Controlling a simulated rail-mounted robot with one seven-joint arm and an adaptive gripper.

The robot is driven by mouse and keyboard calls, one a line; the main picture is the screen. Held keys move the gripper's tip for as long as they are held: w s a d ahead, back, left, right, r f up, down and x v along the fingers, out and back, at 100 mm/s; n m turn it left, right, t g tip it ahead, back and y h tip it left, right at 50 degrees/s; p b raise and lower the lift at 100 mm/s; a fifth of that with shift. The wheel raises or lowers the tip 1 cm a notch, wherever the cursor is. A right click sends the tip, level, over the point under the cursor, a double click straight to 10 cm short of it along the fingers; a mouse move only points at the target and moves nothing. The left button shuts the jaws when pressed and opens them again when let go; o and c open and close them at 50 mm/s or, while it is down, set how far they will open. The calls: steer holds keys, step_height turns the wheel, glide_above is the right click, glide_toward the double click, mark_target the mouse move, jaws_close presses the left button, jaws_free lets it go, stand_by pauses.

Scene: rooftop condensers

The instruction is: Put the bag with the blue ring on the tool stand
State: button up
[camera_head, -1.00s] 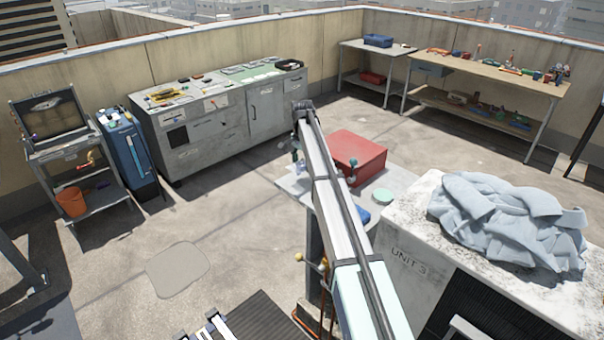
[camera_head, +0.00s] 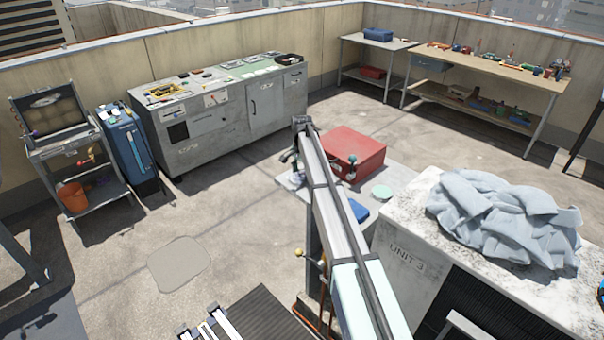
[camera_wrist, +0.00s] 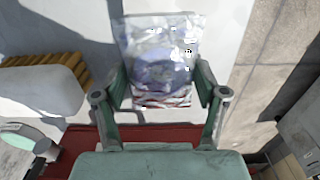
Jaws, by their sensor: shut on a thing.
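My gripper (camera_wrist: 160,88) is shut on a clear plastic bag (camera_wrist: 160,35) in the wrist view. A round blue-violet shape, apparently the blue ring, shows through the bag (camera_wrist: 158,72), and a red-and-white strip runs along its near edge. In the head view my gripper (camera_head: 289,158) is mostly behind my arm, at the left edge of a small grey stand (camera_head: 396,177). I cannot tell for sure that this is the tool stand. The bag is not clear in that view.
A red case (camera_head: 352,151), a mint disc (camera_head: 382,192) and a blue item (camera_head: 358,209) are on the small stand. The unit (camera_head: 405,215) carrying grey cloth (camera_head: 500,215) is close on the right. A grey cabinet (camera_head: 225,130) and workbench (camera_head: 490,75) line the walls.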

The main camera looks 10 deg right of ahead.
mark_target(302, 173)
steer(key=o, duration=1.1)
steer(key=shift+f, duration=0.1)
steer(key=shift+o, duration=0.2)
step_height(302, 173, up, 12)
steer(key=b, duration=0.3)
steer(key=shift+r, duration=0.2)
